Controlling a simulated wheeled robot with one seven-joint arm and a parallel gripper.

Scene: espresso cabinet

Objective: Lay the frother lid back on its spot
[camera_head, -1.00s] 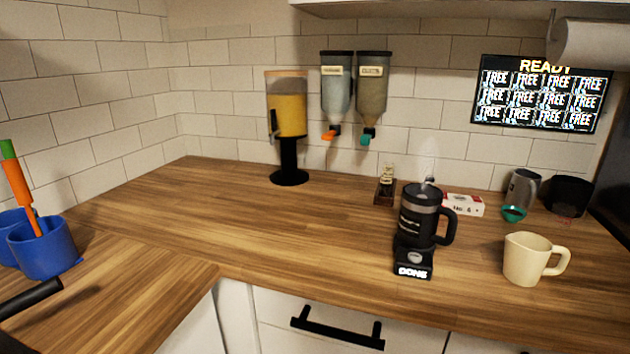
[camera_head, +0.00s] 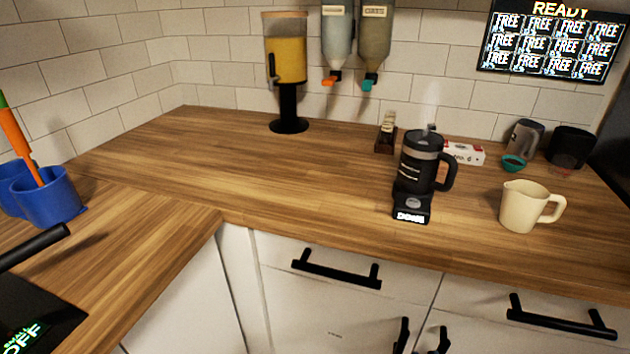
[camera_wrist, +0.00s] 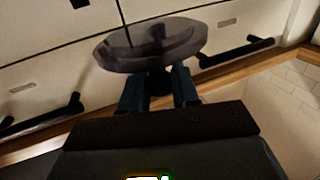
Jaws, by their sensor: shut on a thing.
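My gripper (camera_wrist: 158,92) is in the wrist view and is shut on the frother lid (camera_wrist: 150,42), a round, dark, translucent disc held at the fingertips. Cabinet fronts show behind the lid. In the head view neither my gripper nor the lid is in sight. The black frother (camera_head: 421,165) with a side handle stands on its base (camera_head: 411,205) on the counter, with steam rising above it. The base display reads "DONE".
A cream jug (camera_head: 522,207) stands right of the frother. A white box (camera_head: 465,153), a small teal cup (camera_head: 513,163) and a metal cup (camera_head: 524,138) are behind. The wooden counter (camera_head: 250,180) is clear left of the frother. Blue cups (camera_head: 50,197) stand far left.

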